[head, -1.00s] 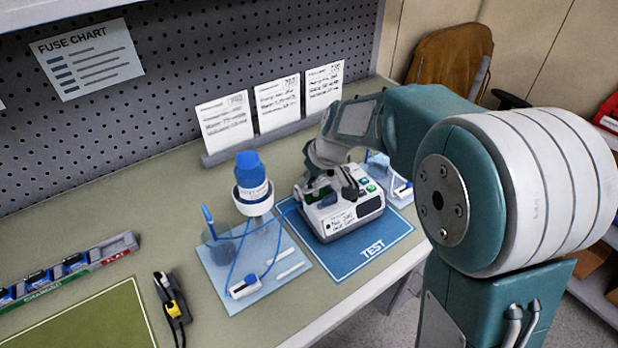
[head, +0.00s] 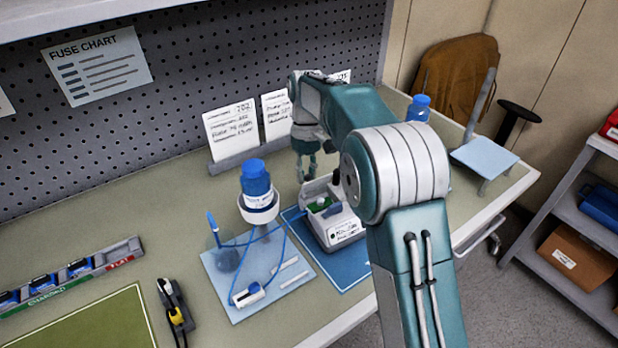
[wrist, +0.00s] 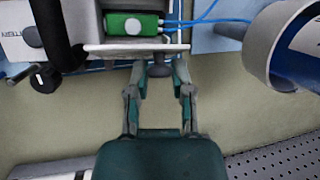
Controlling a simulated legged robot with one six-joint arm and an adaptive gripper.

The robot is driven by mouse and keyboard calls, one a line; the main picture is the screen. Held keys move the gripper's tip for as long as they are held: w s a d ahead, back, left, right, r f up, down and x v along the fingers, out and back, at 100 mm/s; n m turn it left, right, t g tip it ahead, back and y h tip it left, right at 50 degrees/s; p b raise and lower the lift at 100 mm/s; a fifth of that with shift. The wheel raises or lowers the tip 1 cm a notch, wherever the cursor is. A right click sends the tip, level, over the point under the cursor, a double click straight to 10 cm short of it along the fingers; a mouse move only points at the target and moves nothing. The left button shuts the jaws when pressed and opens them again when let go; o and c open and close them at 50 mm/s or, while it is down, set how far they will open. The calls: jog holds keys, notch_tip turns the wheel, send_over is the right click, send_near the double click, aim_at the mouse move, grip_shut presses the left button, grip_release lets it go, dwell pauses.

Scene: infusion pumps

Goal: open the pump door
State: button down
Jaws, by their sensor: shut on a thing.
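The pump (head: 344,234) is a white box on the blue mat (head: 345,277), partly behind my arm. Its top is open to an inside with a green part (head: 326,204), which also shows in the wrist view (wrist: 131,25). The door (wrist: 135,48) appears nearly edge-on in the wrist view as a thin white plate, with a grey knob (wrist: 160,70) on its near side. My gripper (head: 306,172) is behind the pump. In the wrist view its fingers (wrist: 160,64) straddle the knob, shut on it. Finger contact is hard to make out.
A blue-capped bottle in a holder (head: 258,192) stands left of the pump on a light-blue plate (head: 225,297), with blue tubing. Cards (head: 232,132) stand behind. A rail of blue items (head: 70,272) and a black-and-yellow tool (head: 175,308) lie left.

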jog(key=shift+w+a+f+g+h, duration=0.1)
jog(key=shift+w+a+g+h, duration=0.2)
jog(key=shift+g, duration=0.35)
jog(key=shift+w+a+f+g+h, duration=0.1)
jog(key=shift+w+g+h, duration=0.3)
jog(key=shift+g, duration=0.25)
jog(key=shift+c, duration=2.4)
grip_release()
jog(key=shift+r, duration=0.1)
